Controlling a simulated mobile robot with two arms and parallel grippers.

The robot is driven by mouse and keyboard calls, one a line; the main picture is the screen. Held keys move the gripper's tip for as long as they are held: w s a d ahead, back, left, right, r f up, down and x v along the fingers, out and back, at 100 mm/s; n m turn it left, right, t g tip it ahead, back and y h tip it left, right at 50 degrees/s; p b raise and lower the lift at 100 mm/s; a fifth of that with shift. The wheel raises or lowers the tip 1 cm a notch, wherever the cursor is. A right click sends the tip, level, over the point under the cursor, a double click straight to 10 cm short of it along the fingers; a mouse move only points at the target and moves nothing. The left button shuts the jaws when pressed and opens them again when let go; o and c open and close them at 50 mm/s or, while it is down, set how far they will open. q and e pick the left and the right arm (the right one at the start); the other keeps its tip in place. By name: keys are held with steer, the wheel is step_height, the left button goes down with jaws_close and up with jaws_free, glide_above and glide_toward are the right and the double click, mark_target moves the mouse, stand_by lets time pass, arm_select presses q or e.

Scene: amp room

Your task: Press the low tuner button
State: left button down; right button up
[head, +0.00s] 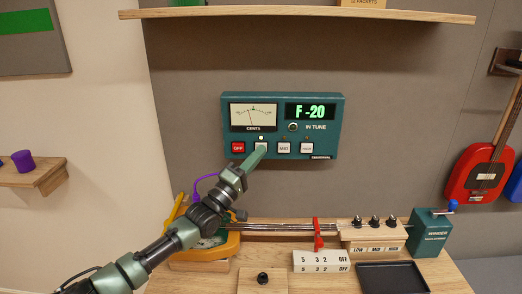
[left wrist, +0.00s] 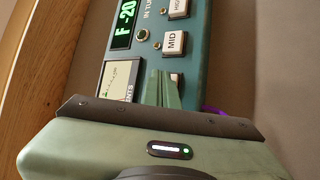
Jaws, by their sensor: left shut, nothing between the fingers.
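The teal tuner box (head: 333,115) hangs on the grey wall. Its display (head: 310,111) reads "F -20" in green, beside a cents needle meter (head: 254,115). A row of buttons runs along its bottom: a red OFF button (head: 238,147), a pale low button (head: 261,146) partly hidden by my gripper, a MID button (head: 284,148) and one more at the right. A small lamp above the low button looks lit. My left gripper (head: 259,150) is shut and empty, its tips at the low button. In the left wrist view the fingertips (left wrist: 163,80) overlap that button (left wrist: 177,79); contact is unclear.
Below stands a wooden bench with a yellow stringed instrument (head: 228,245), a red upright piece (head: 318,236), black knobs, a teal winder box (head: 430,233) and a black tray (head: 392,278). A wooden shelf (head: 420,16) runs above the tuner. A red guitar (head: 480,178) hangs at right.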

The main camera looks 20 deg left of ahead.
arm_select(q)
steer(key=shift+s, duration=0.1)
stand_by(0.3)
steer(key=shift+s+d+p, duration=0.25)
steer(key=shift+s+p, duration=0.45)
steer(key=shift+p, duration=0.1)
steer(key=s+p, duration=0.2)
steer(key=s+d+p, duration=0.1)
steer(key=s+p, duration=0.1)
steer(key=shift+s+d, duration=0.15)
steer(key=shift+s, duration=0.25)
